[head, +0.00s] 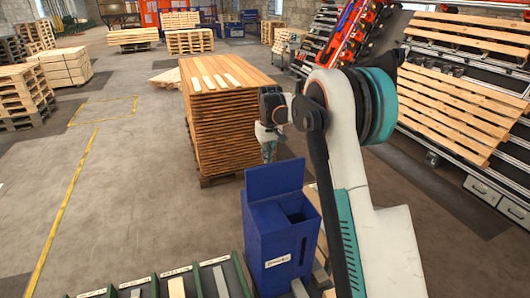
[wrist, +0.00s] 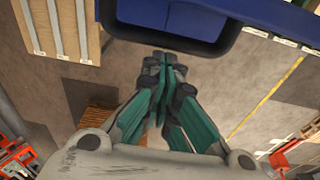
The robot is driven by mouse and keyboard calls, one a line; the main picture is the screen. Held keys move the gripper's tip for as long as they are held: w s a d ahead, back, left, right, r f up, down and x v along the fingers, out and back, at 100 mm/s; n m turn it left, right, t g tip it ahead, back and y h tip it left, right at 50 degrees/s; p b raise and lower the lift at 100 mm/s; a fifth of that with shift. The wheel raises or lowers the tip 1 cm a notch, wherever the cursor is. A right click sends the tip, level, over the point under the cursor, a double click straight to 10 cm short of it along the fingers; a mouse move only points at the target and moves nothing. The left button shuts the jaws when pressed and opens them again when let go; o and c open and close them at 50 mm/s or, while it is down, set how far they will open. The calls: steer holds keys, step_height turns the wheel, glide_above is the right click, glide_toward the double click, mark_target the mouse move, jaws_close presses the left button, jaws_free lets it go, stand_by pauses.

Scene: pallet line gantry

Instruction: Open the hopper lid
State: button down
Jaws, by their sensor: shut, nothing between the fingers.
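The blue hopper (head: 262,250) stands in front of me with a white label on its front. Its blue lid (head: 275,179) stands raised, nearly upright, at the far side of the top opening, and part of the inside shows. My gripper (head: 268,156) hangs just beyond the lid's top edge, pointing down; whether it touches the lid cannot be told. In the wrist view my gripper (wrist: 163,62) is shut with nothing between its fingers. Its tips are close to a dark rim below a blue surface (wrist: 195,18).
A tall stack of wooden boards (head: 225,120) stands behind the hopper. Green-edged bins with labels (head: 178,280) lie at the front left. A sloped rack with wooden slats (head: 455,105) is on the right. The floor to the left (head: 130,190) is open.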

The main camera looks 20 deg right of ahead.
steer(key=shift+s, duration=0.15)
stand_by(0.3)
steer(key=shift+s+r+t+b, duration=0.3)
steer(key=shift+s+t+b, duration=0.25)
steer(key=shift+b, duration=0.2)
steer(key=shift+s+r+t+b, duration=0.3)
steer(key=shift+s+t+b, duration=0.2)
steer(key=shift+b, duration=0.25)
steer(key=v, duration=1.2)
steer(key=s+a+f+b, duration=0.5)
steer(key=s+f+b, duration=0.1)
steer(key=s+b, duration=0.45)
steer(key=s+a+f+t+b, duration=0.2)
steer(key=s+a+f+b, duration=0.1)
steer(key=s+f+b, duration=0.7)
steer(key=s+a+f+t+b, duration=0.1)
steer(key=s+a+f+b, duration=0.2)
steer(key=s+f+b, duration=0.7)
steer(key=s+f, duration=0.7)
steer(key=f, duration=0.3)
steer(key=shift+a+f+t, duration=0.15)
steer(key=shift+a+t, duration=0.2)
steer(key=shift+a, duration=0.05)
